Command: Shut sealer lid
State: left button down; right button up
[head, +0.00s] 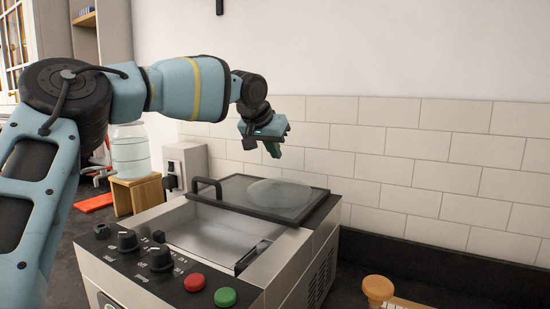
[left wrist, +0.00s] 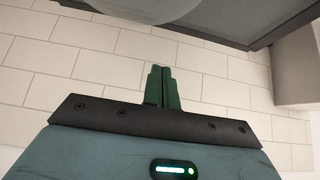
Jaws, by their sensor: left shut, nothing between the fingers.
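The sealer (head: 318,262) is a metal box with a dark control panel on its front. Its dark-framed lid (head: 232,190) has a clear dome and a black bar handle (head: 205,188). The lid is open: the pale metal chamber (head: 215,236) shows in front of it. The lid's exact tilt is hard to judge. My left gripper (head: 272,151) is above and behind the lid, near the tiled wall, apart from it. Its green fingers are shut and empty. In the left wrist view the fingers (left wrist: 162,86) point toward the lid's dark edge (left wrist: 225,37). My right gripper is not in view.
Red (head: 194,282) and green (head: 225,297) buttons and black knobs are on the panel. A glass jar (head: 130,152) on a wooden block (head: 138,193) and a grey appliance (head: 187,163) stand left. A wooden knob (head: 378,288) is front right. The tiled wall (head: 440,170) closes the back.

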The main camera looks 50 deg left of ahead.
pick_arm(q)
jog(key=shift+w+a+f+p, duration=0.1)
jog(key=shift+w+f+p, duration=0.25)
jog(key=shift+f, duration=0.75)
jog(key=shift+w+a+f+p, duration=0.15)
jog(key=shift+f+p, duration=0.25)
jog(key=shift+f, duration=0.75)
jog(key=shift+w+f+p, duration=0.35)
jog(key=shift+f, duration=0.85)
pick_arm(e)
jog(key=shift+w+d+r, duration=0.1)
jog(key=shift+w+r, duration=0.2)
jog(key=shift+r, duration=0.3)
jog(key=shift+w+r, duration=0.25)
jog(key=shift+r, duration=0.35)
pick_arm(q)
jog(key=shift+s, duration=0.1)
